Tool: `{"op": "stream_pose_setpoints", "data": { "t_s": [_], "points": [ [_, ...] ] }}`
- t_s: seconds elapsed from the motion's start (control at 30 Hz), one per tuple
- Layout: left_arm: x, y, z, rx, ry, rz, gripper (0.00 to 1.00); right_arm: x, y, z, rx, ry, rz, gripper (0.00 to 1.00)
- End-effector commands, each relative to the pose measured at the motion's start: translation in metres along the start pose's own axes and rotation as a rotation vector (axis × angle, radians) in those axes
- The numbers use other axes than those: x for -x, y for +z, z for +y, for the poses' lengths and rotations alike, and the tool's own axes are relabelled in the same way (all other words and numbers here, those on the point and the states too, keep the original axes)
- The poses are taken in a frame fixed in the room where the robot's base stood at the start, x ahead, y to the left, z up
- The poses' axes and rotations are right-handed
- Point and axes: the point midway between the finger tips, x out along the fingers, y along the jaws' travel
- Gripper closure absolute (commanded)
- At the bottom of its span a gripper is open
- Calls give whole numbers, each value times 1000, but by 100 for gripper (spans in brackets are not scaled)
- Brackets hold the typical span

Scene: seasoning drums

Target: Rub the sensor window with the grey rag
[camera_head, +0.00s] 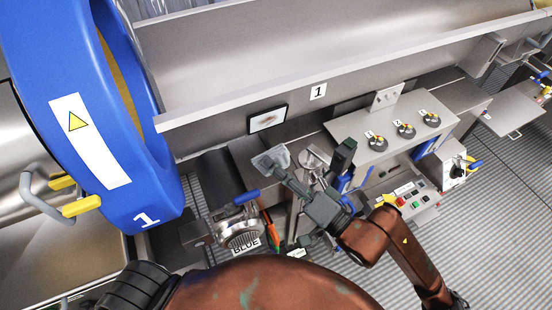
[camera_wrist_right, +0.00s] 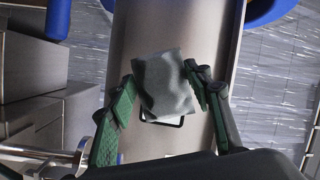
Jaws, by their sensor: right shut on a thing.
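The sensor window (camera_head: 267,119) is a small black-framed pane with a brownish smudge, on the steel trough's front face in the head view. My right gripper (camera_head: 283,174) is shut on the grey rag (camera_head: 270,159), below the window in the picture and apart from it there. In the right wrist view the rag (camera_wrist_right: 165,84) sits between the green fingers. Part of a dark-edged frame (camera_wrist_right: 164,122) shows just under the rag; it looks like the window, mostly hidden by the rag. My left gripper is out of view.
A large blue drum ring (camera_head: 105,120) marked 1 stands at the left. A steel panel with several knobs (camera_head: 404,129) and a button box (camera_head: 412,194) are at the right. A motor (camera_head: 240,230) stands below the trough. The trough (camera_head: 317,92) bears a label 1.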

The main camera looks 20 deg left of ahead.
Motion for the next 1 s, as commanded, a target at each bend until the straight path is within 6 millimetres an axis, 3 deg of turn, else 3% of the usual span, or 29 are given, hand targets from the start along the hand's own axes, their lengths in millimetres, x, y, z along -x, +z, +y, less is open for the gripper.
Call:
{"op": "stream_pose_setpoints", "data": {
  "t_s": [0.5,1.0],
  "points": [
    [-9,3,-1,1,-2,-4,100,-52,-20,0,-1,3,-13,80],
    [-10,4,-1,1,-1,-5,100,-64,-24,0,-2,5,-16,80]
  ]
}}
